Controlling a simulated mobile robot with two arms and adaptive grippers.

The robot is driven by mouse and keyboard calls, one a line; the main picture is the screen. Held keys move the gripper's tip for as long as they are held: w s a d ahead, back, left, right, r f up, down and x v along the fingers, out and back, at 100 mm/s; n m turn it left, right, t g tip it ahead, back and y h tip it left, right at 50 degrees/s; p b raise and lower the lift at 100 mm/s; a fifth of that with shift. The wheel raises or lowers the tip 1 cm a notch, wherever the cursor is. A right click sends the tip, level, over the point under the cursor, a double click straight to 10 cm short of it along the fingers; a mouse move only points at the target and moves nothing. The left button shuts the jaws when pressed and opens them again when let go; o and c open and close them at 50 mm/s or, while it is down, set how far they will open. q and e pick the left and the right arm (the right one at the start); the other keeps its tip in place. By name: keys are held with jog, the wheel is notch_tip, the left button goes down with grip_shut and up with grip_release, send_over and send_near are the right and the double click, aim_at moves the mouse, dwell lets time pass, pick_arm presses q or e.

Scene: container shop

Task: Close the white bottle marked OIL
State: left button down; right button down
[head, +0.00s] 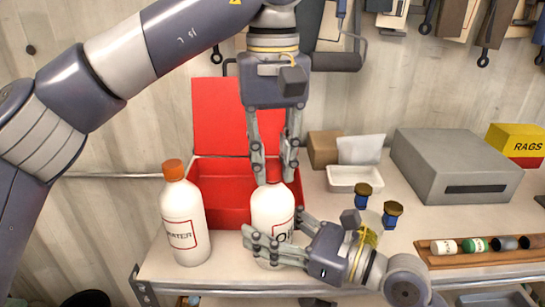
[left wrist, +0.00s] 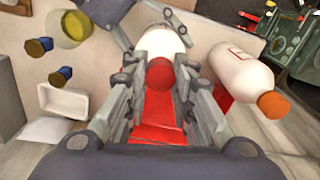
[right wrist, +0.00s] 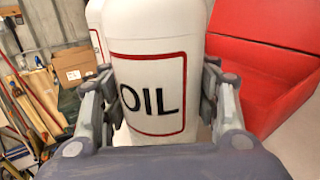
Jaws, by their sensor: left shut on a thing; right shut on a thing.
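The white OIL bottle (head: 271,205) stands upright on the bench; its label (right wrist: 150,95) faces the right wrist camera. My right gripper (head: 262,246) is shut around its body from the side, at label height. My left gripper (head: 273,178) points straight down over the bottle's neck, shut on a red cap (left wrist: 160,75). The cap is in line with the bottle top in the left wrist view. The fingers hide the neck, so I cannot tell whether the cap is seated or tight.
A white WATER bottle (head: 185,228) with an orange cap stands close on the left. An open red box (head: 215,200) is just behind. A white tray (head: 355,180), a grey case (head: 455,165) and a wooden rack (head: 480,258) of small containers are to the right.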

pick_arm(q)
jog(key=c, duration=1.3)
grip_release()
jog(key=shift+w, duration=0.1)
jog(key=shift+r, duration=0.1)
notch_tip(320, 180, up, 12)
pick_arm(e)
jog(key=c, duration=0.5)
grip_release()
jog(key=shift+d, duration=0.1)
